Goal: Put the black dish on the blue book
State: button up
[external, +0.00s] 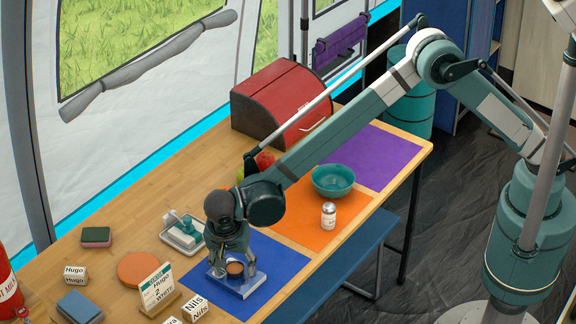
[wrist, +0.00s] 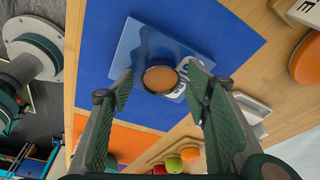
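The black dish (wrist: 160,79), a small round dish with a brown inside, appears to rest on the light-blue book (wrist: 128,48). The book lies on the blue mat, and the dish also shows between my fingers in the external view (external: 235,268), over the book (external: 246,291). My gripper (wrist: 161,70) points down at the dish, one finger on each side. In the wrist view there is a gap between each fingertip and the dish, so the gripper is open. Part of the book is hidden by the dish and fingers.
A teal bowl (external: 333,181) and a white-capped shaker (external: 328,215) stand on the orange mat to the right. A teal-handled item on a white tray (external: 184,234), an orange disc (external: 138,270) and a sign (external: 157,288) lie left. A red bread box (external: 282,100) stands behind.

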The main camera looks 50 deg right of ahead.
jog(key=shift+r, duration=0.1)
jog(key=p+v, duration=0.2)
jog(key=v, duration=1)
dwell(0.8)
jog(key=shift+d+r, duration=0.1)
